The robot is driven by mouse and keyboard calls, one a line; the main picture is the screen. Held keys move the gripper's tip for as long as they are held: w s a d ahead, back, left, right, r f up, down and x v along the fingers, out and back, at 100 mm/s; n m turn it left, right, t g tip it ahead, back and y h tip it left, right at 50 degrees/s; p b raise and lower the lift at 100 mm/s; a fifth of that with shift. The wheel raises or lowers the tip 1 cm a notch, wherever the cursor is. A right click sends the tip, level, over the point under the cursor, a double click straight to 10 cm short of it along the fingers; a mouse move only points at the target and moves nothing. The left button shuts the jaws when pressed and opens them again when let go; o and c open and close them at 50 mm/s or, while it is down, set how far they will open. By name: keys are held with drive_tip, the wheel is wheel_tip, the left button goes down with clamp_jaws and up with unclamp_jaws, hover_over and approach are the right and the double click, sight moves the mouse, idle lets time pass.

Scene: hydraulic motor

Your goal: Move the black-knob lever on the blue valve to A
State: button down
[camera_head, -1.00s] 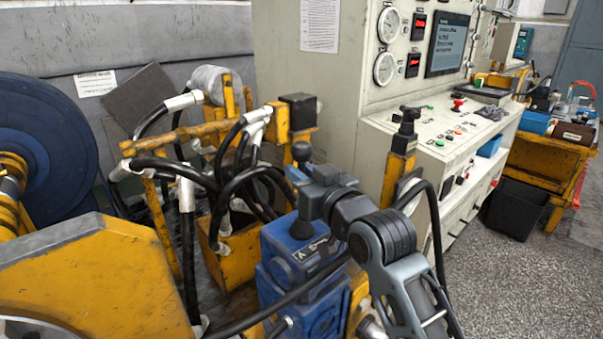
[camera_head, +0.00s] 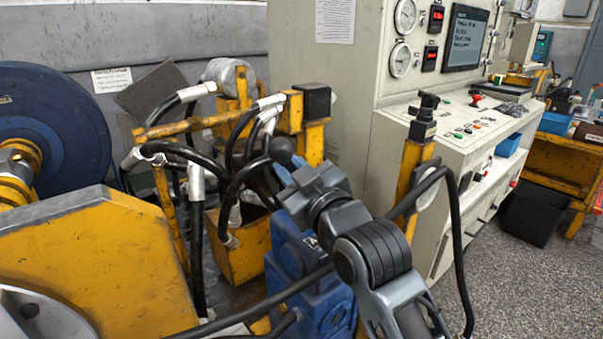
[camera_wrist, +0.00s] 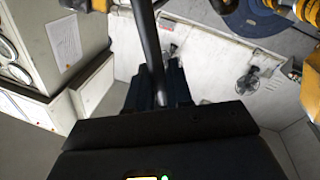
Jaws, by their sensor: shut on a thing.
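The blue valve (camera_head: 291,249) stands low in the middle of the head view, its label plate mostly hidden by my arm. The lever's round black knob (camera_head: 283,150) shows above the valve, just beyond the end of my gripper (camera_head: 288,176). In the wrist view the dark lever rod (camera_wrist: 150,45) runs down between the two fingers of my gripper (camera_wrist: 158,88), which are shut on it. My wrist and gripper hide the lower lever and the valve's right side in the head view.
Black hoses (camera_head: 246,185) crowd left of the valve around a yellow frame (camera_head: 203,122). A yellow post with a black top (camera_head: 411,172) stands right of my arm. The grey control cabinet (camera_head: 338,115) is behind. A cable crosses in front of the valve.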

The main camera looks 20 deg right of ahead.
drive_tip(key=shift+a+f, duration=0.1)
drive_tip(key=shift+a, duration=0.05)
drive_tip(key=c, duration=1.2)
unclamp_jaws()
drive_tip(key=shift+o, duration=0.2)
drive_tip(key=shift+s, duration=0.1)
drive_tip(key=s+d+b, duration=0.1)
drive_tip(key=s, duration=0.6)
drive_tip(key=shift+s+f, duration=0.3)
